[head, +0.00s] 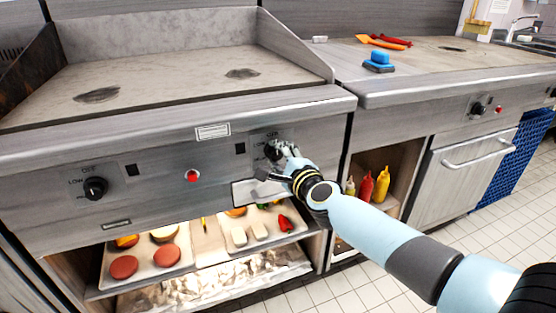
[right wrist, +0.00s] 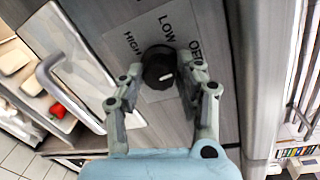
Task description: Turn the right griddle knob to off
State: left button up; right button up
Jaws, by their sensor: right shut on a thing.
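The right griddle knob (right wrist: 158,66) is black and round, on a pale label plate marked HIGH, LOW and OFF in the right wrist view. A small white mark shows on its face; I cannot tell which setting it points to. My right gripper (head: 281,153) is at this knob on the front panel, with one finger on each side, shut on it. In the head view the gripper hides most of the knob. The left griddle knob (head: 95,188) is black, on its own plate marked OFF and LOW. My left gripper is not in view.
A red light (head: 193,176) sits between the knobs. A handle (right wrist: 50,72) juts out near the gripper. Below are trays with food (head: 165,255) and sauce bottles (head: 381,184). A blue scrubber (head: 379,62) and red and orange utensils (head: 385,41) lie on the right counter.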

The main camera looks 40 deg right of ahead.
jog(key=shift+m, duration=0.6)
jog(key=o, duration=1.1)
jog(key=shift+o, duration=0.2)
jog(key=v, duration=1.2)
jog(key=shift+d+f, duration=0.1)
jog(key=shift+d, duration=0.05)
